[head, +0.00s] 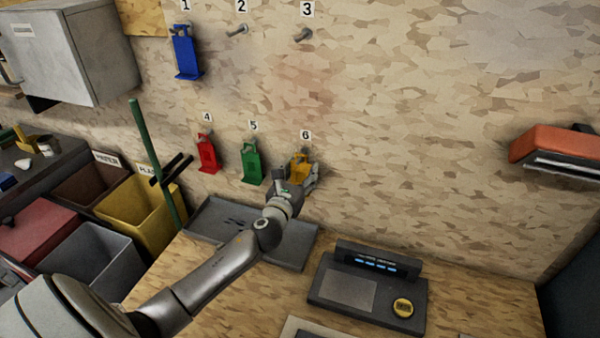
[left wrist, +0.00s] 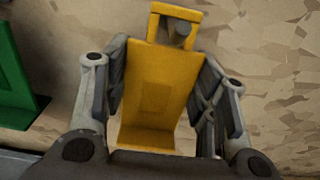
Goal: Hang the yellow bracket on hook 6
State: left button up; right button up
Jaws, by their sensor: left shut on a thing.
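The yellow bracket (head: 299,166) is against the chipboard wall just under the number 6 label (head: 305,135). My left gripper (head: 298,180) is shut on the yellow bracket, one finger on each side. In the left wrist view the yellow bracket (left wrist: 160,85) stands upright between the fingers of my left gripper (left wrist: 160,100). The grey end of hook 6 (left wrist: 180,33) shows within the opening of the bracket's top loop. I cannot tell whether the loop rests on the hook. My right gripper is not in view.
A green bracket (head: 252,162) hangs close on the left at 5, a red bracket (head: 207,153) at 4, and a blue bracket (head: 186,52) at 1. Hooks 2 (head: 237,30) and 3 (head: 303,34) are bare. A grey tray (head: 218,212) lies below on the bench.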

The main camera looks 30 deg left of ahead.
pick_arm(q)
jog(key=shift+r, duration=0.1)
jog(key=o, duration=1.2)
jog(key=shift+c, duration=0.2)
jog(key=shift+o, duration=0.2)
jog(key=shift+s, duration=0.15)
jog(key=v, duration=1.2)
